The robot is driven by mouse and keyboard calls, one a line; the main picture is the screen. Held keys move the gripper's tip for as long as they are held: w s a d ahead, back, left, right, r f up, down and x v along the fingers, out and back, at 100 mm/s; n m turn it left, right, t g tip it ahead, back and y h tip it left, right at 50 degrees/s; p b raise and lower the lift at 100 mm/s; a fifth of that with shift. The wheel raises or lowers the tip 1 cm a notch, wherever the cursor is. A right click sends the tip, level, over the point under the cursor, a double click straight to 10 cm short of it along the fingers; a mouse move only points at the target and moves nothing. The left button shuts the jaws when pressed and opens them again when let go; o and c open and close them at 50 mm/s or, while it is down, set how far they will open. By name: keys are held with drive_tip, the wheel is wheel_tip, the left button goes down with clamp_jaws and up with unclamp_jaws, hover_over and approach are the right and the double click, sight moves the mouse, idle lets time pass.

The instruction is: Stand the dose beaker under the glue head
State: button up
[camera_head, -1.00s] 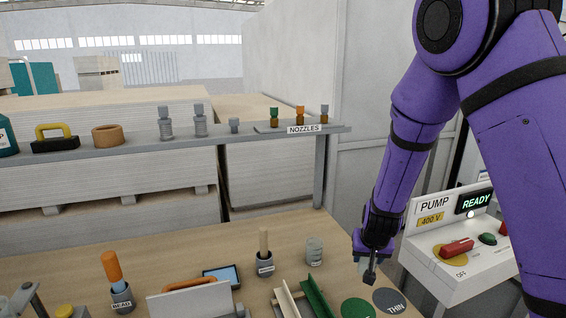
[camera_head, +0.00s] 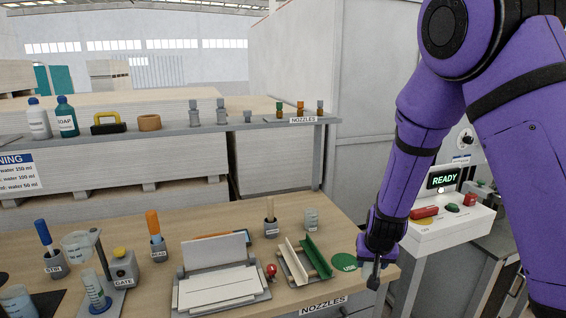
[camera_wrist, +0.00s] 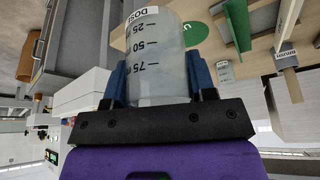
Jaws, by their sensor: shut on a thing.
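The dose beaker (camera_wrist: 158,60) is clear, with a DOSE label and 25, 50 and 75 marks. In the wrist view it sits between the blue fingers of my gripper (camera_wrist: 160,80), which is shut on it. In the head view my gripper (camera_head: 372,278) is at the right end of the bench, beside the green USE disc (camera_head: 344,262), and the beaker is mostly hidden there. I cannot pick out the glue head in these views.
The wooden bench (camera_head: 205,212) holds a white flap fixture (camera_head: 218,284), a green-and-cream channel (camera_head: 305,258), a BRUSH pot (camera_head: 271,228) and a BEAD pot (camera_head: 158,247). A funnel stand (camera_head: 103,255) is at left. The pump box (camera_head: 448,228) showing READY stands at right.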

drive_tip(key=shift+s, duration=0.4)
drive_tip(key=shift+s+d+f, duration=0.1)
drive_tip(key=shift+d, duration=0.1)
drive_tip(key=shift+w+d+f, duration=0.15)
drive_tip(key=shift+w+f, duration=0.15)
drive_tip(key=shift+f, duration=0.05)
drive_tip(key=w+d+f+n, duration=0.1)
drive_tip(key=d+f+n, duration=0.1)
drive_tip(key=d+f, duration=0.4)
drive_tip(key=shift+w+f+y, duration=0.4)
drive_tip(key=shift+f, duration=0.85)
drive_tip(key=shift+d, duration=0.1)
